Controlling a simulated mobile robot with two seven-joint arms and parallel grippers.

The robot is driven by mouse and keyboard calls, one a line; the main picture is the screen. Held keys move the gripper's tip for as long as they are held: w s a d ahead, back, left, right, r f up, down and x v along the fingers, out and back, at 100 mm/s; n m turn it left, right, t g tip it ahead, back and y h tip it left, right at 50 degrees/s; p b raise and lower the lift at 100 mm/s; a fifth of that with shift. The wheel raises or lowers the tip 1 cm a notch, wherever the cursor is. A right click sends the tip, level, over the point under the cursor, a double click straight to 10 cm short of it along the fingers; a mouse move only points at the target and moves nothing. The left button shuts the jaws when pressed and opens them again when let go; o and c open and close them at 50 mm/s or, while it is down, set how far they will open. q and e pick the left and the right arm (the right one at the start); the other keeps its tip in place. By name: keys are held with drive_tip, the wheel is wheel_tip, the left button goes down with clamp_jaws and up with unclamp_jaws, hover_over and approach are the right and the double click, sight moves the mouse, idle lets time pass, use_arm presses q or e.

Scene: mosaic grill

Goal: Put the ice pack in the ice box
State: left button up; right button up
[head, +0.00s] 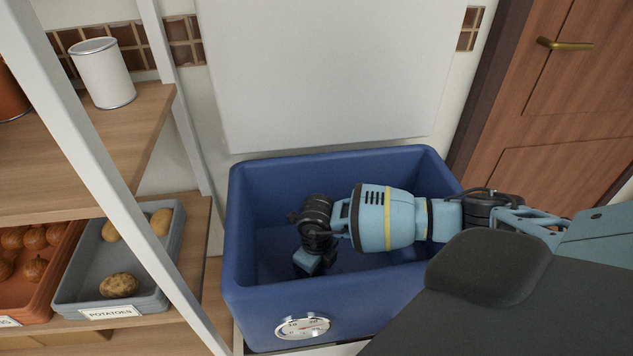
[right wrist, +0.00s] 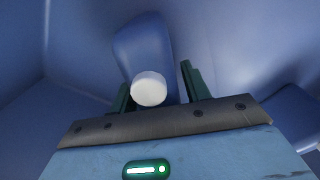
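The blue ice box (head: 335,311) stands open in the middle of the head view, with a round dial on its front. My right arm reaches into it from the right, and my right gripper (head: 307,262) points down inside; its fingertips are hidden there. In the right wrist view the ice pack (right wrist: 139,45), blue with a white cap, lies between the two dark green fingers of my right gripper (right wrist: 155,76). The fingers are wide apart, with a narrow gap showing beside the right one. Blue box walls surround them. My left gripper is out of view.
A shelf on the left holds a white can (head: 103,75), a grey potato tray (head: 85,274) and an orange tray (head: 38,295) of onions. A white post (head: 100,185) stands between the shelf and my view. A white panel (head: 325,75) rises behind the box. A wooden door (head: 575,110) is at the right.

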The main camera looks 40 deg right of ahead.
drive_tip(key=shift+o, duration=0.4)
drive_tip(key=shift+r, duration=0.1)
drive_tip(key=shift+r, duration=0.25)
wheel_tip(320, 180, up, 12)
drive_tip(key=shift+f+p, duration=0.1)
drive_tip(key=shift+p, duration=0.6)
idle(0.7)
